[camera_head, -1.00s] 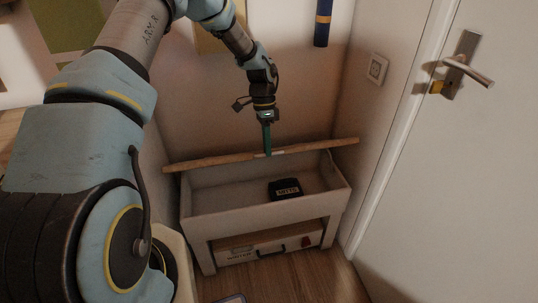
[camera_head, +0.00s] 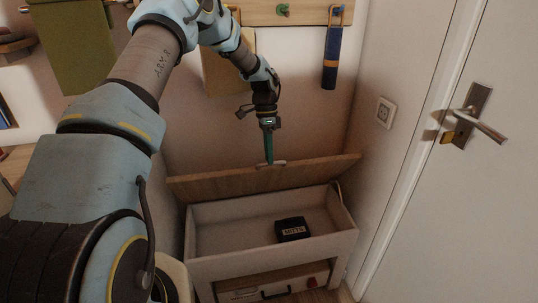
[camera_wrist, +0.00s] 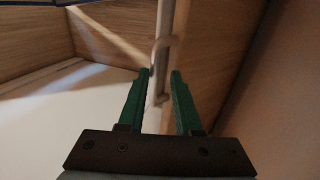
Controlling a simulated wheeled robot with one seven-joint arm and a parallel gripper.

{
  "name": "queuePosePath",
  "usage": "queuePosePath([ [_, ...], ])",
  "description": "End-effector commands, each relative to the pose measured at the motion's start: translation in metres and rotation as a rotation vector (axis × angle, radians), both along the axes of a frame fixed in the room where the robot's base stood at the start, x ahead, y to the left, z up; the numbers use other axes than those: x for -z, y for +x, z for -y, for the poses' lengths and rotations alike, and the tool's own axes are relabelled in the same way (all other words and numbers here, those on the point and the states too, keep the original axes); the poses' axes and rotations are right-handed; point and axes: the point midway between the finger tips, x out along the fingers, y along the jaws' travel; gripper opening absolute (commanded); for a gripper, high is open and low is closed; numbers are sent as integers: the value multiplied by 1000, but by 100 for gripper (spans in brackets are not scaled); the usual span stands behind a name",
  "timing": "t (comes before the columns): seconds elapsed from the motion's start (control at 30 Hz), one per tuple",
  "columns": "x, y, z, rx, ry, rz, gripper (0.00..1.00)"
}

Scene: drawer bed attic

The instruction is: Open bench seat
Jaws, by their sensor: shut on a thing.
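The bench seat is a white box (camera_head: 205,262) with a wooden lid (camera_head: 225,182) that stands raised and tilted at its back edge, so the inside shows. My gripper (camera_head: 269,161) is at the middle of the lid's upper edge, shut on the pale handle (camera_head: 279,163). In the wrist view, my gripper's green fingers (camera_wrist: 161,74) are on either side of the handle (camera_wrist: 161,51), with the wooden lid (camera_wrist: 215,45) around it. The fingertips' exact contact is partly hidden.
A black labelled box (camera_head: 291,230) lies inside the bench. A drawer front (camera_head: 275,287) is below. A white door (camera_head: 470,200) stands at the right.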

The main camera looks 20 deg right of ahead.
Motion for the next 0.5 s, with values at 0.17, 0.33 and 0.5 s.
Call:
queuePosePath([
  [0.17,9,10,-4,-9,-2,24,29],
  [0.33,8,9,-4,-9,-3,23,28],
  [0.5,6,7,-3,-7,-4,21,28],
])
